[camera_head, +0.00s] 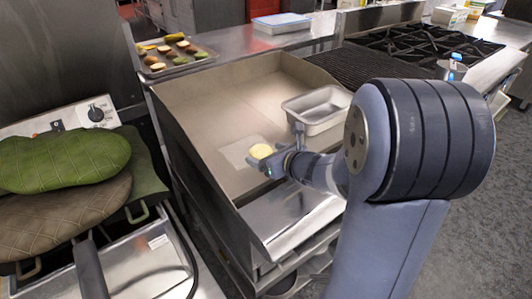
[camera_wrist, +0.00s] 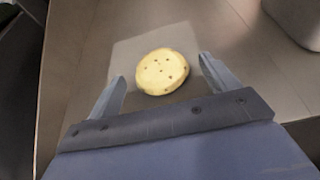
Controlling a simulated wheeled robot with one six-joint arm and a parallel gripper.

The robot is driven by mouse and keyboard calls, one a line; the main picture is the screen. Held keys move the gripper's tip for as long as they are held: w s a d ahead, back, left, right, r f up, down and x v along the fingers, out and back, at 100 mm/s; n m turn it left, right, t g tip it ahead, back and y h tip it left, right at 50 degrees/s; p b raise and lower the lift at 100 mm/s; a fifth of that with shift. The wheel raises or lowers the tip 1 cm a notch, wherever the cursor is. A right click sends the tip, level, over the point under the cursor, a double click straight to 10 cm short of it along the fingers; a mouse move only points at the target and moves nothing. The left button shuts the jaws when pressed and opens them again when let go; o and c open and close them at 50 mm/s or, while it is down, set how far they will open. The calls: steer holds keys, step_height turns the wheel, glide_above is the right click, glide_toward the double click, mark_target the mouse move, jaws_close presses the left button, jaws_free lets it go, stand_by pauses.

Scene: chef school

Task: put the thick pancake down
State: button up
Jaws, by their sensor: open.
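The thick pancake (camera_wrist: 162,72) is a round, pale yellow disc with small dark spots. In the wrist view it sits between the spread fingers of my gripper (camera_wrist: 165,82), with a gap on each side. In the head view the pancake (camera_head: 262,151) shows at the tip of my gripper (camera_head: 268,162), over the flat griddle. A pale square patch (camera_wrist: 125,60) lies on the griddle under and around the pancake. I cannot tell whether the pancake touches the surface.
The griddle (camera_head: 215,115) has raised walls on its left and back. A metal pan (camera_head: 318,110) stands on it, right of my gripper. A tray of vegetables (camera_head: 172,58) is behind, a burner range (camera_head: 425,42) at the back right, and green and brown mitts (camera_head: 65,160) at the left.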

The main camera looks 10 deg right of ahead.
steer(key=p+v, duration=0.2)
steer(key=v, duration=0.9)
steer(key=shift+s, duration=0.1)
steer(key=b+x, duration=0.2)
steer(key=x, duration=1)
steer(key=shift+s+f, duration=0.1)
steer(key=shift+w, duration=0.2)
steer(key=shift+s+r+p, duration=0.1)
steer(key=shift+r+p, duration=0.2)
steer(key=shift+r, duration=1.1)
steer(key=shift+f, duration=0.1)
